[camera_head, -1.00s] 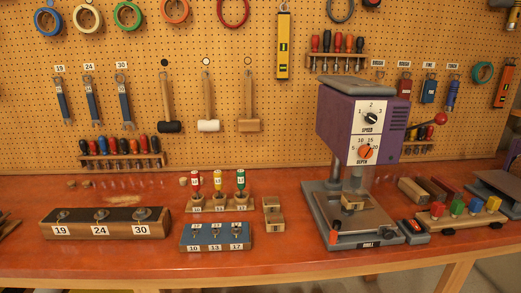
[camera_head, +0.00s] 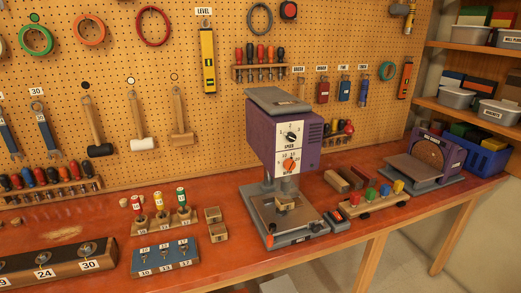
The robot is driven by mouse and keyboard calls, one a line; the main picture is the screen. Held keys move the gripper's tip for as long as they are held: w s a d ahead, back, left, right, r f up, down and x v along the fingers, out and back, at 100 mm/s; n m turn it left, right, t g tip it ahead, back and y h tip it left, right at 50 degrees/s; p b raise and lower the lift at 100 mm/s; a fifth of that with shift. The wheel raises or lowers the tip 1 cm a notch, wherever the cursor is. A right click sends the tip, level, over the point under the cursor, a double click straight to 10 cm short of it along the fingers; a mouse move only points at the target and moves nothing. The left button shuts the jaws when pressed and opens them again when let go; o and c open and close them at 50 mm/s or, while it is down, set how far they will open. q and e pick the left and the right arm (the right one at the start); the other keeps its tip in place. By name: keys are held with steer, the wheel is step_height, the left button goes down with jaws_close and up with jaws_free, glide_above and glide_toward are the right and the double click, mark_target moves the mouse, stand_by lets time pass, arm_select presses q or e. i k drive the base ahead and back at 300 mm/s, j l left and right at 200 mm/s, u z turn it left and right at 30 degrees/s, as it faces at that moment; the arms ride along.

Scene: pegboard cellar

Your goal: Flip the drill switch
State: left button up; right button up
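The purple drill press (camera_head: 283,138) stands on the red workbench right of the picture's middle. Its front panel has a speed dial (camera_head: 291,137) and an orange depth dial (camera_head: 289,165). A wooden block (camera_head: 286,203) sits on its grey base plate (camera_head: 262,211). A small orange-red part (camera_head: 270,241) shows at the base's front left corner. A small dark box with a red part (camera_head: 337,220) lies just right of the base; I cannot tell which of these is the switch, or its position. Neither of my grippers is in view.
A purple sander (camera_head: 438,152) stands farther right. The bench's front edge (camera_head: 330,243) is clear.

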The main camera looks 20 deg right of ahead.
mark_target(336, 214)
steer(key=z, duration=1.25)
